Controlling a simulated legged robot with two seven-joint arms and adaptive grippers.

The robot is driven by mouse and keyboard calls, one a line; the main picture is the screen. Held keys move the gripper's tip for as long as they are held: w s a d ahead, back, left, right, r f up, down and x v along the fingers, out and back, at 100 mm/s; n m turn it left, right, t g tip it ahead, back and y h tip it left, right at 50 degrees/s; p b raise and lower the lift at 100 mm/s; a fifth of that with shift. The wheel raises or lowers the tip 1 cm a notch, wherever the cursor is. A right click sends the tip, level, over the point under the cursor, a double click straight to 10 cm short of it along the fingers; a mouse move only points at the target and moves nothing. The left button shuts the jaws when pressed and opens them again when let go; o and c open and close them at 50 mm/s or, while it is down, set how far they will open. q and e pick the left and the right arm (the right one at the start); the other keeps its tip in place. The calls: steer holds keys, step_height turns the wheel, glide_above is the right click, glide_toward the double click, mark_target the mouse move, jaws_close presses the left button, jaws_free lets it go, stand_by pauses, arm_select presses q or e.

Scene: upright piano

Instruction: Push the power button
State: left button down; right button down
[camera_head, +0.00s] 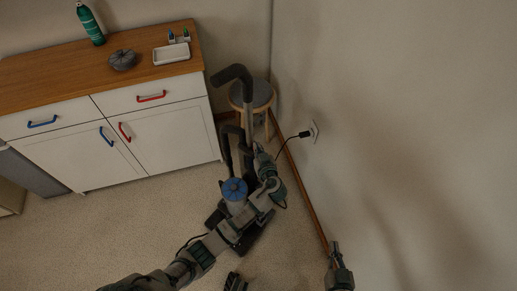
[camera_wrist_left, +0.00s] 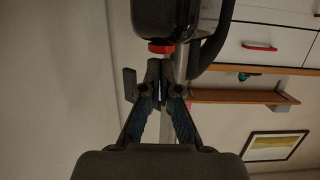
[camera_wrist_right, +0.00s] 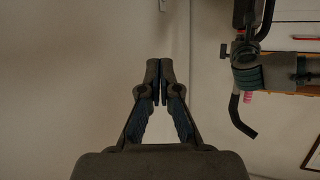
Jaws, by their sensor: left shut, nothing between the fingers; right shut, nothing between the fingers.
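An upright device that looks like a vacuum cleaner, with a dark curved handle (camera_head: 232,74) and a blue round part (camera_head: 235,189), stands on the floor by the cabinet. My left gripper (camera_head: 258,150) is beside its upper body. In the left wrist view the shut, empty left fingertips (camera_wrist_left: 159,64) are just below a red part (camera_wrist_left: 160,47) under a black housing (camera_wrist_left: 168,18). I cannot tell whether they touch it, or whether it is the power button. My right gripper (camera_head: 336,250) is shut and empty near the right wall, away from the device; its fingertips (camera_wrist_right: 160,65) show in the right wrist view.
A white cabinet (camera_head: 80,150) with a wooden top stands at left, holding a green bottle (camera_head: 91,24) and a white tray (camera_head: 171,53). A stool (camera_head: 262,96) stands in the corner. A black cord runs to a wall outlet (camera_head: 313,132). Floor at lower left is clear.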

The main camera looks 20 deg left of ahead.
arm_select(q)
steer(key=shift+f, duration=0.3)
arm_select(e)
steer(key=shift+w+r, duration=0.15)
steer(key=shift+r, duration=0.15)
